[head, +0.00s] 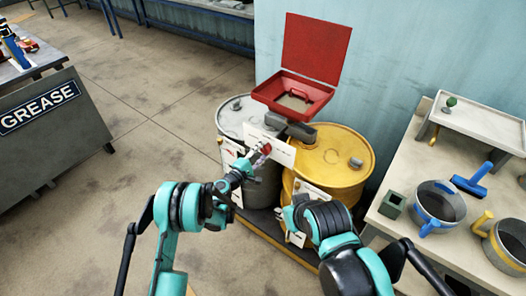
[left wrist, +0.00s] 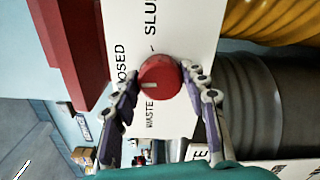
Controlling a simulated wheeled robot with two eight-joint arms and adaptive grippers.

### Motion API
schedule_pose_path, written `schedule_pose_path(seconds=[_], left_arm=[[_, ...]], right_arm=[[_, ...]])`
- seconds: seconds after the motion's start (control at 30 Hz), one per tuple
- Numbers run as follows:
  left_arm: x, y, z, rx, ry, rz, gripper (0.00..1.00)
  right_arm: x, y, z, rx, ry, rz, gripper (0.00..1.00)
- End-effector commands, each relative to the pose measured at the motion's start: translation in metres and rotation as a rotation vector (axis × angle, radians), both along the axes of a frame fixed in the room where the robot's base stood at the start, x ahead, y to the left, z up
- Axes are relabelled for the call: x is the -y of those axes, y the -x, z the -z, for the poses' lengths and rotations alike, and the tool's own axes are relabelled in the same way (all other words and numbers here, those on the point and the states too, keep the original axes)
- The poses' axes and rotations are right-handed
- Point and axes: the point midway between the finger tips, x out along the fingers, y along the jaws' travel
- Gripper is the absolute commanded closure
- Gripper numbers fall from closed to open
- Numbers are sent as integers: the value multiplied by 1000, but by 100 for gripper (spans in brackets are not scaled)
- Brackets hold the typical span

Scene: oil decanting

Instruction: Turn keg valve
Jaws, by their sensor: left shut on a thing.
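The keg valve is a round red knob (head: 266,149) on a white labelled plate (head: 281,151) in front of the drums. In the left wrist view the knob (left wrist: 160,77) has a pale mark on its face. My left gripper (head: 261,155) is shut on the knob, with its purple-grey fingers on either side of it in the left wrist view (left wrist: 163,92). The plate (left wrist: 178,25) carries partly hidden words, among them "WASTE". My right arm reaches in front of the yellow drum; its gripper fingers do not show.
A grey drum (head: 231,119) and a yellow drum (head: 340,176) stand against the blue wall under an open red hopper (head: 293,93). At right, a bench (head: 400,170) holds a blue-handled pot (head: 437,204) and a yellow-handled pot (head: 508,245).

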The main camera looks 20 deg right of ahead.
Motion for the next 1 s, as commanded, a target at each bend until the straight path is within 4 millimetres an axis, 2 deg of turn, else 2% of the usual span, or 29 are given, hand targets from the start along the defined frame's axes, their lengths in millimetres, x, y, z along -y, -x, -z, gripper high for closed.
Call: schedule_pose_path(seconds=[0.67, 0.7, 0.77, 0.8, 1.0], left_arm=[[0, 1, 1, 54, -43, 1, 85], [0, 1, 1, 54, -43, 1, 54], [0, 1, 1, 54, -43, 1, 38], [0, 1, 1, 54, -43, 1, 35], [0, 0, 0, 54, -42, 1, 35]], right_arm=[[0, 0, 0, 0, 0, 0, 66], [0, 0, 0, 0, 0, 0, 66], [0, 0, 0, 0, 0, 0, 66], [0, 0, 0, 0, 0, 0, 66], [0, 0, 0, 0, 0, 0, 66]])
